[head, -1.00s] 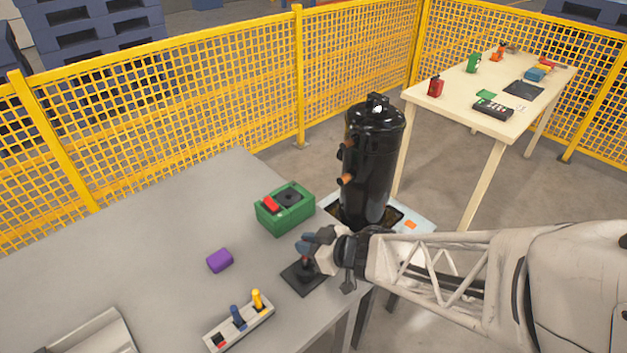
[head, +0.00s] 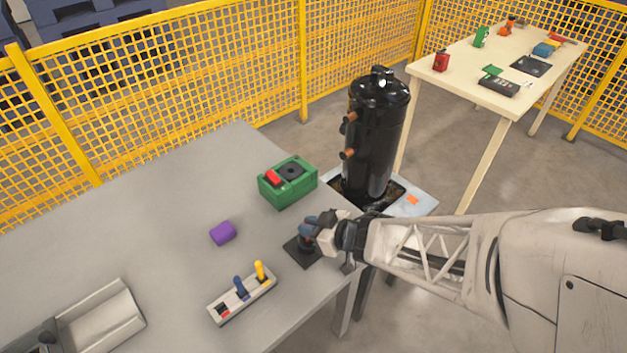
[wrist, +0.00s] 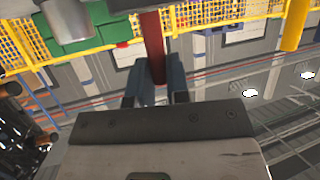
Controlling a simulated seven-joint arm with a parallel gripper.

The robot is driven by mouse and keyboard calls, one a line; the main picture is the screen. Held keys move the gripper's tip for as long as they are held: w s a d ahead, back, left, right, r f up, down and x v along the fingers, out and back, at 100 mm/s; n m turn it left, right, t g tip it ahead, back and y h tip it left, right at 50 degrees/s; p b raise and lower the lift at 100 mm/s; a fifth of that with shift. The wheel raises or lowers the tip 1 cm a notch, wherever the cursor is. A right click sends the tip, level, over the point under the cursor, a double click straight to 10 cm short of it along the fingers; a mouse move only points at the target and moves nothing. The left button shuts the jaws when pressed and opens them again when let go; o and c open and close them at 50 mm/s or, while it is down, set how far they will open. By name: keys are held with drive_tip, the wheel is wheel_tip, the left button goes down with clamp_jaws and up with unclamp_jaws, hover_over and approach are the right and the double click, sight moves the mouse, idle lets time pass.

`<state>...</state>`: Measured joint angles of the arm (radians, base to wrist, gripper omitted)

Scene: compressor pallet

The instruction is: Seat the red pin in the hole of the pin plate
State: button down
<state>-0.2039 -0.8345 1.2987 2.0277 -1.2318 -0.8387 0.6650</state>
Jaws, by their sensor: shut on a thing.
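My gripper (head: 308,232) is shut on the red pin (wrist: 152,45), which shows between the two fingers in the wrist view. The black pin plate (head: 300,252) lies flat near the table's right edge. My gripper is directly over this plate and close to it in the head view. The fingers cover the lower end of the pin and the hole there, so I cannot tell whether the pin is in the hole.
A pin rack (head: 242,297) with a blue and a yellow pin stands to the left, with a purple cylinder (head: 222,233) behind it. A green box (head: 288,183) and the tall black compressor (head: 377,135) stand behind the plate. The table's left part is mostly clear.

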drive_tip(key=shift+f, duration=0.15)
drive_tip(key=c, duration=1.1)
unclamp_jaws()
drive_tip(key=shift+r, duration=0.2)
drive_tip(key=v, duration=1.2)
drive_tip(key=shift+w, duration=0.1)
